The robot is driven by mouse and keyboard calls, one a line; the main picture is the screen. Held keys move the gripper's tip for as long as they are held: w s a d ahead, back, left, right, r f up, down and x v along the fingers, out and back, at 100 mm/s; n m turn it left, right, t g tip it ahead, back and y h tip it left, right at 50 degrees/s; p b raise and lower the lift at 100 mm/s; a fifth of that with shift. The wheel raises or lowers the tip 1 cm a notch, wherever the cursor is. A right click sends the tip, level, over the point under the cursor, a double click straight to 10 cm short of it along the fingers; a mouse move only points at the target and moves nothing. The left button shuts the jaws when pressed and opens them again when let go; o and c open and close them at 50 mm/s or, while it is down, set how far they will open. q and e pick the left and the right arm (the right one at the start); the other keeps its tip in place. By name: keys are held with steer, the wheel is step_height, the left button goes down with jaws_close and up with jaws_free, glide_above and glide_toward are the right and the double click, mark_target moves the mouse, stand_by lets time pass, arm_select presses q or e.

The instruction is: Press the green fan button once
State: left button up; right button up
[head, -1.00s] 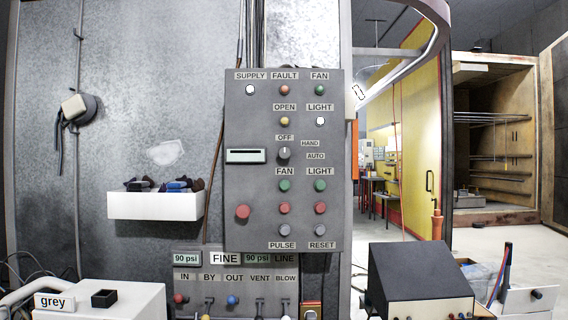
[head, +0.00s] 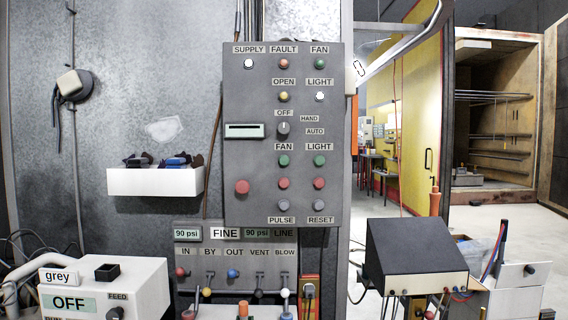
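The grey control panel (head: 240,105) hangs upright in the middle of the head view. The green fan button (head: 284,160) sits under the lower FAN label, in the left of two button columns. A red button (head: 284,183) is right below it. A similar green button (head: 320,160) under the LIGHT label is to its right. A green FAN lamp (head: 320,63) is at the panel's top right. The fan button is unobstructed. Neither of my grippers shows in the head view.
Below the panel is a valve board (head: 210,262) with several levers. A white machine (head: 140,290) stands at lower left and a black-topped box (head: 416,250) at lower right. A white shelf (head: 155,182) with dark items juts from the wall at left.

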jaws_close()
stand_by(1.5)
